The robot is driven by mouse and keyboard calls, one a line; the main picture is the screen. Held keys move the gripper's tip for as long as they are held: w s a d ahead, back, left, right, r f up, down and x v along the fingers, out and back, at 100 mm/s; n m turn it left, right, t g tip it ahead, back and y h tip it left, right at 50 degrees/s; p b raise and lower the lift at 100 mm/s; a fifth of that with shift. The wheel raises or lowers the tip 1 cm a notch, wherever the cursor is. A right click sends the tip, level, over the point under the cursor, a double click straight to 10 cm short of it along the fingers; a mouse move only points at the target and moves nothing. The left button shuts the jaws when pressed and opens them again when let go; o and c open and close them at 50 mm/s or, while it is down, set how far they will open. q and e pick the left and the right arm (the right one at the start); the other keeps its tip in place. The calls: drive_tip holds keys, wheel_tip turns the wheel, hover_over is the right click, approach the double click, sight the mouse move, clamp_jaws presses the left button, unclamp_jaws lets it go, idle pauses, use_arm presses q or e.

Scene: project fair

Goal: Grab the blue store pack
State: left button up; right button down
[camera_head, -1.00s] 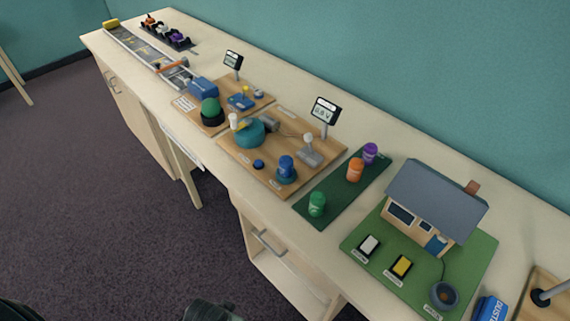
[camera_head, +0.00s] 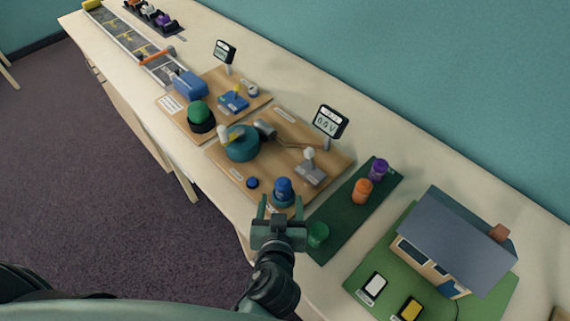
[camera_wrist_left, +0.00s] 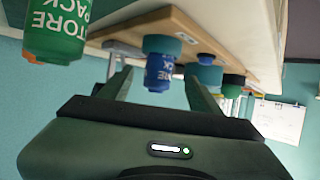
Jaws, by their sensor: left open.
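In the left wrist view, which is upside down, the blue pack (camera_wrist_left: 160,73) shows between the fingers, with white lettering partly readable. I cannot tell whether the fingers touch it. A green store pack (camera_wrist_left: 57,30) stands close beside the gripper. My right gripper is not in view.
On the dark green mat (camera_head: 340,222) stand the green pack (camera_head: 317,235), an orange pack (camera_head: 362,190) and a purple pack (camera_head: 378,169). A display (camera_head: 329,121), a lever switch (camera_head: 310,167) and a teal drum (camera_head: 241,143) are on the board. A model house (camera_head: 455,240) is at right.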

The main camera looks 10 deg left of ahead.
sight(283, 194)
use_arm(q)
drive_tip(key=shift+w, duration=0.55)
drive_tip(key=shift+s+d+r+p, duration=0.1)
drive_tip(key=shift+r+p, duration=0.1)
drive_tip(key=shift+p, duration=0.6)
drive_tip(key=shift+w+a+f+p, duration=0.2)
drive_tip(key=shift+w+p, duration=0.15)
drive_tip(key=shift+w, duration=0.2)
drive_tip(key=x, duration=0.3)
drive_tip(key=shift+f+p, duration=0.2)
drive_tip(key=shift+p, duration=0.2)
drive_tip(key=shift+w+f, duration=0.3)
drive_tip(key=shift+w, duration=0.15)
drive_tip(key=shift+s, duration=0.1)
clamp_jaws()
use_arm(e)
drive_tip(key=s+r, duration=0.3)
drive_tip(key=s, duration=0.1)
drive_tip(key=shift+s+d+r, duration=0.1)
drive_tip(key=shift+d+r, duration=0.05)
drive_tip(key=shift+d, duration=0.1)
